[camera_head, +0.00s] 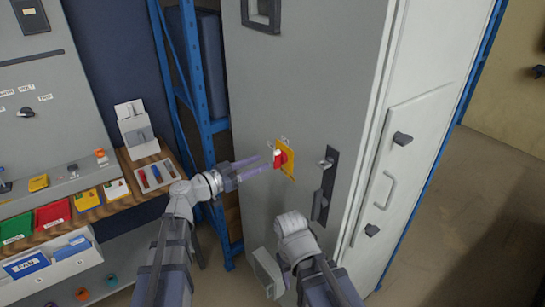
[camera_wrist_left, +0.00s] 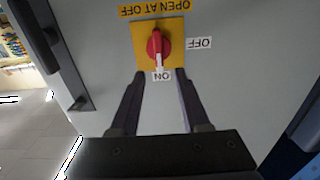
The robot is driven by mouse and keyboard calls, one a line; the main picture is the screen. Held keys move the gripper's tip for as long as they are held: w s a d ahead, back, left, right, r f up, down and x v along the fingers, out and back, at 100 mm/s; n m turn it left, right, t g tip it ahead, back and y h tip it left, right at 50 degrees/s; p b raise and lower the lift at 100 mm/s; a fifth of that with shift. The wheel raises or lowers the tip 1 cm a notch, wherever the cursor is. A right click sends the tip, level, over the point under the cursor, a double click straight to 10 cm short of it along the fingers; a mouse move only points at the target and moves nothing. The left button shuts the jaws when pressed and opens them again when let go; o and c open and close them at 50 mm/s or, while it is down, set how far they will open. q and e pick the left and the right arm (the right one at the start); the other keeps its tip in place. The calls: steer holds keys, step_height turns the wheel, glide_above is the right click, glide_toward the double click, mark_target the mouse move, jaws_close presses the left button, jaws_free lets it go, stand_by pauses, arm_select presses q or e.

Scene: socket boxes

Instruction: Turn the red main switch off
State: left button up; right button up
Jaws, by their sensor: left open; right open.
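The red main switch (camera_head: 280,158) is a rotary knob on a yellow plate (camera_head: 289,170) on the front of a grey cabinet. In the left wrist view the red knob (camera_wrist_left: 154,45) has its pointer at the ON label (camera_wrist_left: 161,76). The OFF label (camera_wrist_left: 200,43) is beside the plate. My left gripper (camera_head: 262,167) is open, its two fingers reaching toward the knob. In the wrist view its fingertips (camera_wrist_left: 160,72) lie apart near the ON label; contact with the knob is not visible.
A black door handle (camera_head: 326,180) sits right of the switch on the cabinet (camera_head: 300,90). A blue shelf frame (camera_head: 200,110) stands to the left. Floor is open at right.

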mark_target(274, 157)
arm_select(q)
steer(key=x, duration=0.6)
steer(key=shift+s, duration=0.1)
jaws_close()
stand_by(0.5)
